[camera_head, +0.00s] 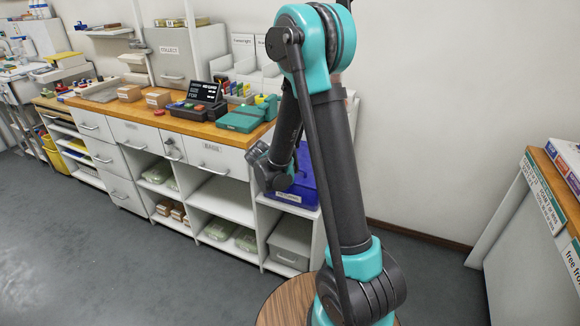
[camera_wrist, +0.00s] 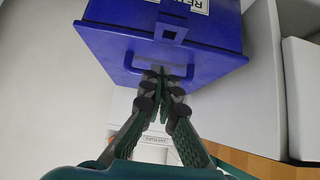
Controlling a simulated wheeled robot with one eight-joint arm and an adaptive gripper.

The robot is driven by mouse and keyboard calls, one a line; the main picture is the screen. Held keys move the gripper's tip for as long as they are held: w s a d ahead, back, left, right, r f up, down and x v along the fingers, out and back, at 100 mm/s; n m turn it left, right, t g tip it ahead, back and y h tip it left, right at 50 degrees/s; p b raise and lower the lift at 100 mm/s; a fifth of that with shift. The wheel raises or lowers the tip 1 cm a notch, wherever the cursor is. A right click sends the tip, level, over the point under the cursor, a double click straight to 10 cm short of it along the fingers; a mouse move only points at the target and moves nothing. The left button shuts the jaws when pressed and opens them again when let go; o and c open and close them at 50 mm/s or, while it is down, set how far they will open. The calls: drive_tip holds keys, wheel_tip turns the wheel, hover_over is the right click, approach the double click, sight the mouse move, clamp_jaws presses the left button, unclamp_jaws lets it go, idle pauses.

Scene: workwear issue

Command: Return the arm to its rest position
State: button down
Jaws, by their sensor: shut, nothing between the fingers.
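My arm (camera_head: 325,130) stands in the middle of the head view, bent at a high elbow, with its forearm reaching down toward the shelf unit. My gripper (camera_wrist: 163,82) shows in the wrist view with its two dark, green-padded fingers together and nothing between them. Its tips overlap the handle area of a blue bin (camera_wrist: 120,50) with a white label; I cannot tell whether they touch it. In the head view the blue bin (camera_head: 307,185) is partly behind my arm. My fingers cannot be made out there.
The wooden counter (camera_head: 185,124) left of my arm carries a green case (camera_head: 240,119), boxes and a small screen. White drawers and open shelves lie below it. A grey bin (camera_head: 290,243) sits low, close to my arm. The floor (camera_head: 90,250) at left is clear.

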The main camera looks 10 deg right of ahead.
drive_tip(key=s+d+r+n+g+y, duration=0.1)
drive_tip(key=s+d+n+y, duration=0.1)
drive_tip(key=s, duration=1.3)
drive_tip(key=s+d+r+n+g+y, duration=0.1)
drive_tip(key=s+n, duration=0.4)
drive_tip(key=s, duration=1)
drive_tip(key=shift+d+r+g+y, duration=0.3)
drive_tip(key=shift+d+g+y, duration=0.3)
drive_tip(key=shift+d+y, duration=0.4)
